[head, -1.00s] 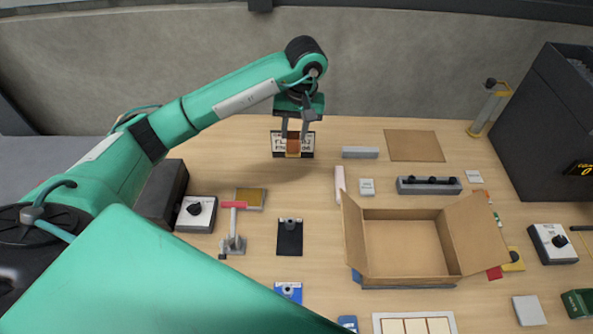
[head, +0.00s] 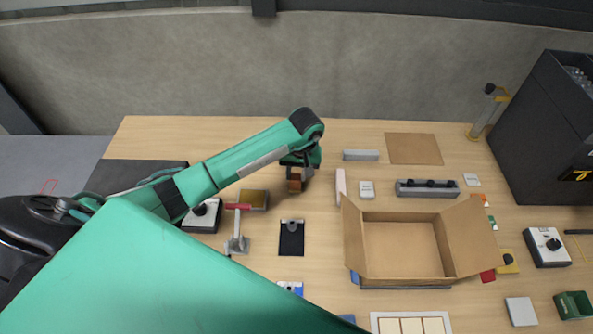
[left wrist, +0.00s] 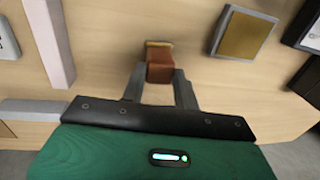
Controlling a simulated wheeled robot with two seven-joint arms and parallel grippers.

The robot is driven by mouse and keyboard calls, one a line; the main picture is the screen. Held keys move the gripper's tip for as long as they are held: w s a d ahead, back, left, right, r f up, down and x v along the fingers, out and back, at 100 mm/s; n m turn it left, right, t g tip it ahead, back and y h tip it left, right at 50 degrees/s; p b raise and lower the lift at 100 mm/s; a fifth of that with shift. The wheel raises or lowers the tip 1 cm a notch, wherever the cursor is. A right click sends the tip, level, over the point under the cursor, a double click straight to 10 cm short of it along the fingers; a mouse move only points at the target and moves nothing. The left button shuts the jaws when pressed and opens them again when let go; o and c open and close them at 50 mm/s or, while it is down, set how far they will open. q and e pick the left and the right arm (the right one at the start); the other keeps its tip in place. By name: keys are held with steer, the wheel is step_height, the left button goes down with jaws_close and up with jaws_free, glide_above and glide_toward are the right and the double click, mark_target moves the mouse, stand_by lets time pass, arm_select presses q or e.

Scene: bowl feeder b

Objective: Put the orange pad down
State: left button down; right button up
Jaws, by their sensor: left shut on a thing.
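The orange pad (head: 295,183) is a small brown-orange block with a tan far end. It sits between the fingers of my left gripper (head: 297,174), which is shut on it. In the left wrist view the orange pad (left wrist: 160,68) points away from my left gripper (left wrist: 160,76), its tan end over bare wood. I cannot tell whether that end touches the table. My right gripper is out of view.
A gold-topped square plate (head: 254,199) lies left of the pad. A red-handled clamp (head: 238,243) and a black plate (head: 291,240) are nearer me. An open cardboard box (head: 405,248) and a pale upright bar (head: 341,184) stand to the right. Bare wood surrounds the pad.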

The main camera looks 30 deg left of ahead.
arm_select(q)
steer(key=shift+f, duration=0.2)
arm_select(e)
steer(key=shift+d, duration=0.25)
arm_select(q)
steer(key=shift+f, duration=0.1)
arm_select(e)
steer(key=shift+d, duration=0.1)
arm_select(q)
steer(key=shift+f, duration=0.1)
steer(key=c, duration=1)
jaws_free()
steer(key=shift+c, duration=0.2)
